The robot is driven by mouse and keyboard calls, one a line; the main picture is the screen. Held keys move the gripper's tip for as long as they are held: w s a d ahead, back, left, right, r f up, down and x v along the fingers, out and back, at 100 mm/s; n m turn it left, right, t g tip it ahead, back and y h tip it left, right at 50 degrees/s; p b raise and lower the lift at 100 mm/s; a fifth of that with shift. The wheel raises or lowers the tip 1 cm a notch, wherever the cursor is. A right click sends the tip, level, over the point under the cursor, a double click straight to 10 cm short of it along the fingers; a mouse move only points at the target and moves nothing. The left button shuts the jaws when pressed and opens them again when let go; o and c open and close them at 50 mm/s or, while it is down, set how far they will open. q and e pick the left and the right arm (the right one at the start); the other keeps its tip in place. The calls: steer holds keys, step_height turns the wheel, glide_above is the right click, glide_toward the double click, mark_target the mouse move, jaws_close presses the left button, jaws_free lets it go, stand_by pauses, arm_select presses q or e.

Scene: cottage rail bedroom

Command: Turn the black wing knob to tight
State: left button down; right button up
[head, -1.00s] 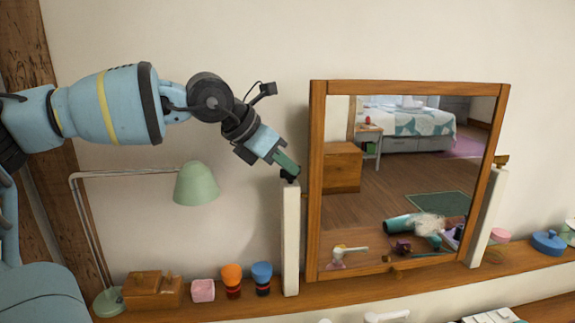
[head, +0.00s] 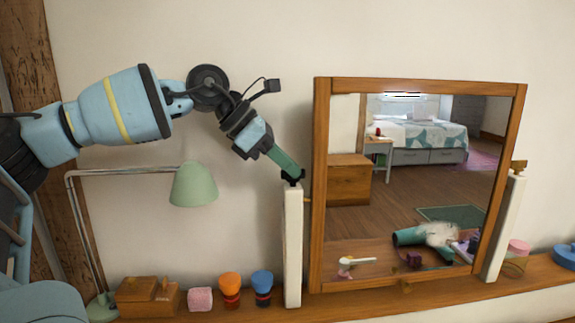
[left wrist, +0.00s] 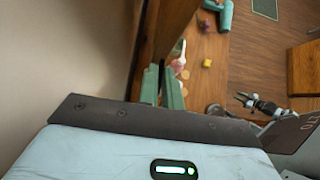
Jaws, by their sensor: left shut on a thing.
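The black wing knob (head: 292,181) sits at the top of the white left post, beside the mirror frame's left edge. My left gripper (head: 291,174) reaches down to it from the upper left, and its green fingers are shut on the knob. The knob is mostly hidden by the fingertips in the head view. The wood-framed mirror (head: 321,200) stands between two white posts (head: 292,245).
A green lamp (head: 193,186), a wooden box (head: 135,297), a pink cube (head: 200,299), an orange cup (head: 230,284) and a blue cup (head: 262,283) stand along the wooden shelf left of the post. A brass-coloured knob (head: 519,166) tops the right post.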

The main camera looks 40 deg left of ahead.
arm_select(q)
steer(key=c, duration=1.6)
jaws_free()
steer(key=shift+v, duration=3.9)
